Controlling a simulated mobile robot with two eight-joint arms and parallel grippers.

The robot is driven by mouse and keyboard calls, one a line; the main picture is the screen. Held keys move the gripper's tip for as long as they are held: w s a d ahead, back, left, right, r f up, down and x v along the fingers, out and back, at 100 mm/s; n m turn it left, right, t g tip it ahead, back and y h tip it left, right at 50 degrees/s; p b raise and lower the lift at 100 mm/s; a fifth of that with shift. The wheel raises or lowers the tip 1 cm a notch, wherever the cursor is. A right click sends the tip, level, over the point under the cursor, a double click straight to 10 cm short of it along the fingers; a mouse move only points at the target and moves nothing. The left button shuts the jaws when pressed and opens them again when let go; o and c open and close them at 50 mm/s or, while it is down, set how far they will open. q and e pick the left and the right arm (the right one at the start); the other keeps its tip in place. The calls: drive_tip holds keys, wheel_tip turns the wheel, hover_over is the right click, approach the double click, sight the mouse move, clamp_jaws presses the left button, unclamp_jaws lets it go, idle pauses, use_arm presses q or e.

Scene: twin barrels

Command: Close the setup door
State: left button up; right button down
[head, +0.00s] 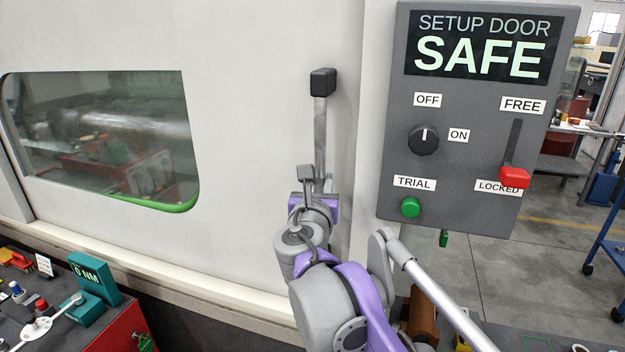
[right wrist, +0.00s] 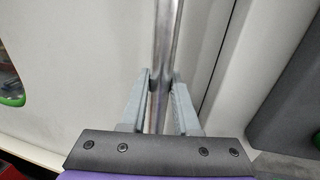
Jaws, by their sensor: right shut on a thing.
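The setup door (head: 250,130) is a large pale panel with a dark window (head: 110,130) on its left. An upright metal handle bar (head: 321,125) with a black block at its top stands near the door's right edge. My right gripper (head: 318,190) is at the lower part of this bar. In the right wrist view my right gripper (right wrist: 160,85) has its two grey fingers on either side of the bar (right wrist: 168,40), shut on it. The handle's lower end is hidden by my gripper. My left gripper is not in view.
A dark control panel (head: 465,195) right of the door reads "SETUP DOOR SAFE". It has a knob (head: 424,140), a green button (head: 411,208) and a red lever (head: 515,177) at LOCKED. A red toolbox (head: 110,325) with a teal device (head: 94,277) is at lower left.

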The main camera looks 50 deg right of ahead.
drive_tip(key=shift+d+r, duration=0.1)
drive_tip(key=shift+r, duration=0.05)
drive_tip(key=c, duration=1)
unclamp_jaws()
drive_tip(key=shift+s, duration=0.1)
drive_tip(key=shift+c, duration=0.2)
drive_tip(key=o, duration=0.4)
drive_tip(key=shift+s+d, duration=0.1)
drive_tip(key=shift+s, duration=0.05)
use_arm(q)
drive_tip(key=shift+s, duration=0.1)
use_arm(e)
drive_tip(key=shift+a, duration=0.3)
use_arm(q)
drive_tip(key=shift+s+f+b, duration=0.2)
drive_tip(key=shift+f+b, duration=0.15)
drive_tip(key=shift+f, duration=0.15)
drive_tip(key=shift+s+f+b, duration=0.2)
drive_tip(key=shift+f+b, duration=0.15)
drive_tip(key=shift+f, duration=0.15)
use_arm(e)
drive_tip(key=shift+v, duration=5.15)
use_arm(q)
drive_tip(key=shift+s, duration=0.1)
use_arm(e)
drive_tip(key=shift+s, duration=0.1)
